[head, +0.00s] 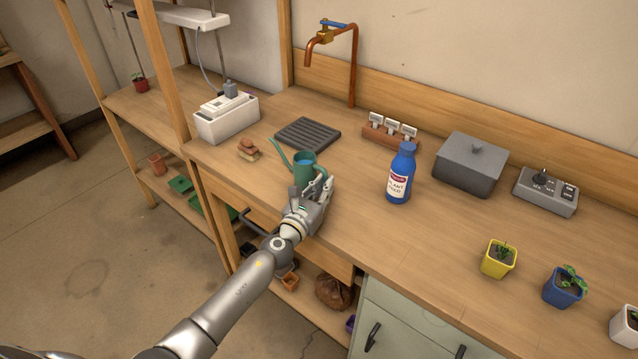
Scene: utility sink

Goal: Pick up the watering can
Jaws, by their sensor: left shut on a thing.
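The watering can (304,160) is small and teal green, with a thin spout pointing up to the left. It stands upright near the front edge of the wooden counter, or just above it; I cannot tell which. My left gripper (311,188) reaches in from the front and is shut on the can, its fingers covering the can's lower and right parts. My right gripper is not in view.
A blue plant food bottle (400,174) stands right of the can. A dark slatted drain mat (307,135) lies behind it, under a copper tap (352,65). Small stacked pots (248,150) are at left. A grey lidded box (470,163) and potted seedlings stand further right.

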